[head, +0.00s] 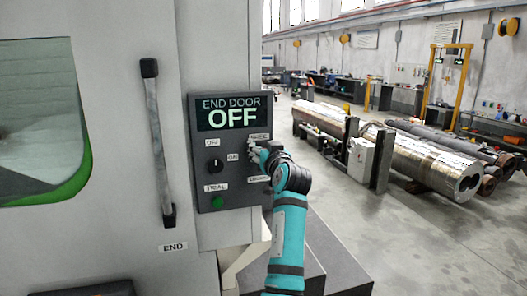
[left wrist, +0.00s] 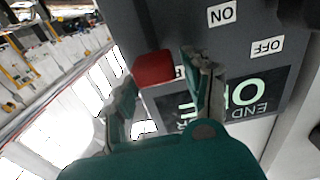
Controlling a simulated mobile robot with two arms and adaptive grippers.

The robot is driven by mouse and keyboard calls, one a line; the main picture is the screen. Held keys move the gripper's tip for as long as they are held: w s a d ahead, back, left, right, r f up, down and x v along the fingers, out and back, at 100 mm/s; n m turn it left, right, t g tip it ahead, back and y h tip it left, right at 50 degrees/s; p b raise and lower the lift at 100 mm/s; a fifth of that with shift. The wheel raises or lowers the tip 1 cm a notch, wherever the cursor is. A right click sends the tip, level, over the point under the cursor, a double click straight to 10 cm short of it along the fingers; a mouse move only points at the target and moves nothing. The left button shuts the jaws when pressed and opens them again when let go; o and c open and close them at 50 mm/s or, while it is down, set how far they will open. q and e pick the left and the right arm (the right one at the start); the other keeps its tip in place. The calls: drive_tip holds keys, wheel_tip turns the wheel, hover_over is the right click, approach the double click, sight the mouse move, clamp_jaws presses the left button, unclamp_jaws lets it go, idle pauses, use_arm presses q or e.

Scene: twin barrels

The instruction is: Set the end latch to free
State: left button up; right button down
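The grey control panel (head: 232,195) beside the end door shows "END DOOR OFF" on its screen (head: 229,113). It carries a black knob (head: 214,166) between OFF and ON labels, and a green button (head: 217,202) under TRIAL. My left gripper (head: 255,150) is at the panel's right side and hides the latch there; two labels nearby are too small to read surely. In the left wrist view the panel appears upside down. A red block (left wrist: 153,68), apparently the latch's handle, sits between the parted fingertips of my left gripper (left wrist: 158,75). Firm contact is not visible.
A vertical door handle (head: 160,145) and an END label (head: 173,247) are left of the panel. Large metal barrels (head: 420,160) lie on stands at the right. The floor between them and the machine is clear.

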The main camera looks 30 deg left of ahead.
use_arm(q)
drive_tip(key=shift+o, duration=0.3)
drive_tip(key=shift+f, duration=0.15)
wheel_tip(320, 180, up, 10)
idle(0.8)
